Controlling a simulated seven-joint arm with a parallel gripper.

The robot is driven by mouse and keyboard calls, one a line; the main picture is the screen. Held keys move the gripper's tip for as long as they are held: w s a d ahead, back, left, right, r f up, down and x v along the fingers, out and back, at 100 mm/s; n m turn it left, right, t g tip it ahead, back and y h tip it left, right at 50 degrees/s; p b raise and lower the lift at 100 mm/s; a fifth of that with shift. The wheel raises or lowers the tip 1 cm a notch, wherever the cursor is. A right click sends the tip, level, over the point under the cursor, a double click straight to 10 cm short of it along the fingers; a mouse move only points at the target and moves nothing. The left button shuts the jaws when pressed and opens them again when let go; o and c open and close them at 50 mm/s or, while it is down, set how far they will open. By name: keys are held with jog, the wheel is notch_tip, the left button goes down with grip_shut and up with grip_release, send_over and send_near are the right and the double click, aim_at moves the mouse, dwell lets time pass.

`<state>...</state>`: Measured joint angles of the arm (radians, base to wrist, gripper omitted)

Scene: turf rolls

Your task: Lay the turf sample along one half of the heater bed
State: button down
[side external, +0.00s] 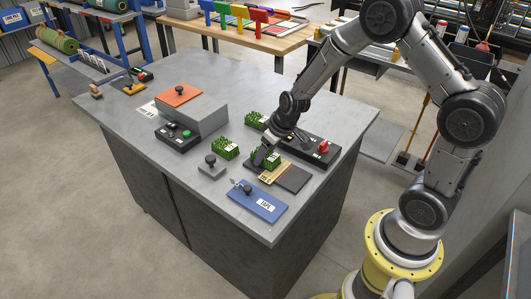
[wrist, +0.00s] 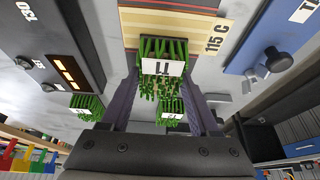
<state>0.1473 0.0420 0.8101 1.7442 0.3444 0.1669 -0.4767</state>
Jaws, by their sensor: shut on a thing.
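My gripper (side external: 260,158) is low over the heater bed, shut on a green turf sample (side external: 274,156). In the wrist view the turf sample (wrist: 164,66), with a white tag, sits between the two fingers of my gripper (wrist: 166,95). The heater bed has a pale, striped half (side external: 277,173) and a dark half (side external: 294,179). The wrist view shows the pale half (wrist: 142,28) just beyond the turf, with a "115 C" label beside it. The turf is at the pale half's edge; I cannot tell whether it touches it.
Two other turf samples, one left (side external: 227,149) and one behind (side external: 255,120), stand near my gripper. A blue plate (side external: 257,203) and a grey knobbed block (side external: 211,168) are in front and left.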

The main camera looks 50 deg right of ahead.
jog(key=shift+c, duration=0.6)
grip_release()
jog(key=s+a+r, duration=0.2)
jog(key=s+r, duration=0.5)
jog(key=r, duration=0.3)
jog(key=s+a+r, duration=0.2)
jog(key=s+r, duration=0.6)
jog(key=r, duration=0.3)
jog(key=s+a+r+t, duration=0.1)
jog(key=s, duration=1)
jog(key=shift+r, duration=0.2)
jog(key=shift+w, duration=0.1)
